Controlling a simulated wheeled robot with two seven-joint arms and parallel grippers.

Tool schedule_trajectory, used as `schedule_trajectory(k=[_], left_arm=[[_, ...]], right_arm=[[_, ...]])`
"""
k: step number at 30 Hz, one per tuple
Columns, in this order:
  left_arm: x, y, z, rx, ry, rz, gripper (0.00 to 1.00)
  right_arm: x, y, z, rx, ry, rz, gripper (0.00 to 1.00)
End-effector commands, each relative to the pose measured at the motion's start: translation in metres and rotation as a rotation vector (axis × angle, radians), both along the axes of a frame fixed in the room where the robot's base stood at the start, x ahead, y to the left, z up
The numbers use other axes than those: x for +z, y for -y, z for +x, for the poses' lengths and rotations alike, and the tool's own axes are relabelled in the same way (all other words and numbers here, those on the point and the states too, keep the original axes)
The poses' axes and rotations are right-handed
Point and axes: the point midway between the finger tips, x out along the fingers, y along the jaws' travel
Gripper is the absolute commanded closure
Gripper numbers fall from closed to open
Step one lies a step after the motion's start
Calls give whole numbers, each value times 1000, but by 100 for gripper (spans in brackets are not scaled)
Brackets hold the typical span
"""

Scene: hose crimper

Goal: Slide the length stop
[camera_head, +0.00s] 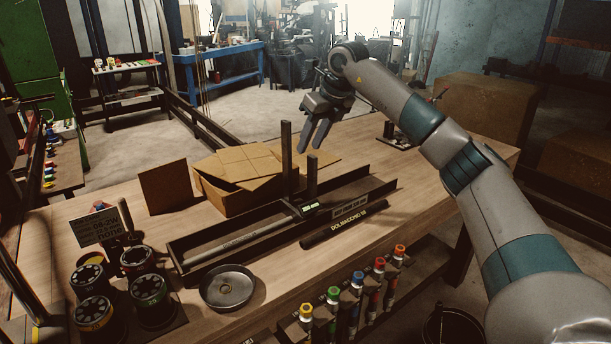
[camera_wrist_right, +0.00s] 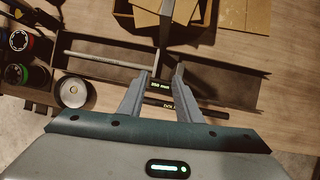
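The length stop (camera_head: 309,208) is a dark block with a small lit display and an upright post, sitting partway along a long black trough (camera_head: 180,245). A grey rod (camera_head: 238,240) lies in the trough to the left of it. My right gripper (camera_head: 311,149) hangs above the trough, fingers pointing down, open and empty. In the right wrist view the fingers (camera_wrist_right: 161,70) are spread, with the stop's display (camera_wrist_right: 160,84) framed between them, seemingly reading 350 mm. I cannot tell the exact height gap; no contact shows. My left gripper is not in view.
An open cardboard box (camera_head: 235,200) stands behind the trough. A round metal dish (camera_head: 228,287) and several dark cylindrical dies (camera_head: 150,290) are at front left. A black labelled bar (camera_head: 345,225) lies along the front side. The table's right part is mostly clear.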

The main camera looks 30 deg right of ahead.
Motion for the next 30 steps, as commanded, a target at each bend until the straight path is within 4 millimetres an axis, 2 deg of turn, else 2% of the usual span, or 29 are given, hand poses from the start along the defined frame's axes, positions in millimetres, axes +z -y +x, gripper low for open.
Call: schedule_trajectory(k=[1, 3, 6, 20, 26, 30], left_arm=[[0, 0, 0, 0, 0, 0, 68], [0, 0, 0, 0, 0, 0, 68], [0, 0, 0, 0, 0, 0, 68], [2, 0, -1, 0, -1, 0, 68], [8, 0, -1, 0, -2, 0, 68], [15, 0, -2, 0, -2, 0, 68]], right_arm=[[8, 15, -5, -29, -12, -26, 69], [13, 28, -10, -54, -29, -51, 69], [16, 36, -13, -70, -39, -65, 69], [12, 35, -12, -68, -41, -64, 69], [-3, 34, -5, -68, -42, -63, 69], [-21, 33, 2, -68, -44, -64, 69]])
